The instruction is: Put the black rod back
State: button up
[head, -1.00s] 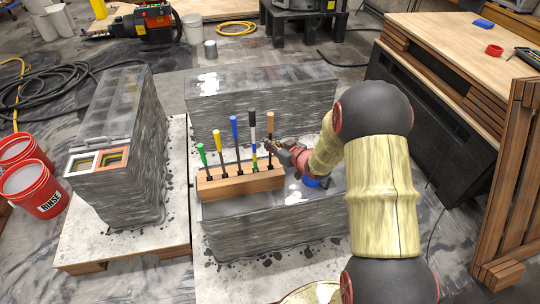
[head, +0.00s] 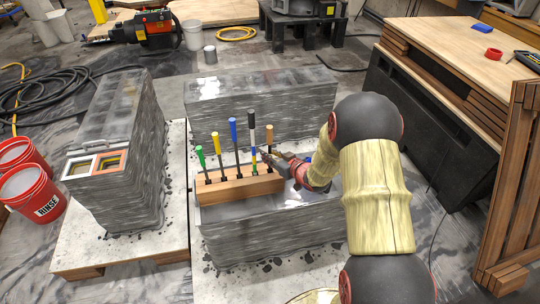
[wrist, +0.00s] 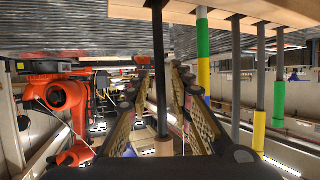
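The black rod (head: 269,134) has a dark shaft and a tan handle. It stands upright at the right end of the wooden block (head: 240,191), in line with the other rods. In the wrist view, which looks upside down, its shaft (wrist: 161,95) runs between my two fingers. My gripper (head: 267,158) reaches in from the right at the rod's shaft. The fingers (wrist: 160,75) look open, with a small gap on each side of the shaft.
Close left of it stand a striped rod with a black top (head: 251,125), a blue rod (head: 233,131), a yellow rod (head: 217,137) and a green rod (head: 201,157). The block rests on a grey printed concrete piece (head: 265,235). Another concrete piece (head: 260,95) stands behind.

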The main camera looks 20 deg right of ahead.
jog(key=shift+r, duration=0.1)
jog(key=p+v, duration=0.4)
jog(key=v, duration=0.8)
jog(key=s+a+r+m+g+h, duration=0.1)
jog(key=s+r+g+h, duration=0.15)
jog(key=r, duration=0.65)
jog(key=s+a+r+m+g+h, duration=0.1)
jog(key=s+r+h, duration=0.15)
jog(key=r, duration=0.65)
jog(key=s+a+r+g+y, duration=0.1)
jog(key=s+a+r+g, duration=0.1)
jog(key=s+a, duration=0.4)
jog(key=s+a+r+g+y, duration=0.1)
jog(key=s+a+r, duration=0.3)
jog(key=s, duration=1.1)
jog(key=a+g, duration=0.1)
jog(key=a, duration=0.2)
jog(key=shift+s+a+r, duration=0.15)
jog(key=shift+a+r, duration=0.15)
jog(key=shift+c, duration=0.9)
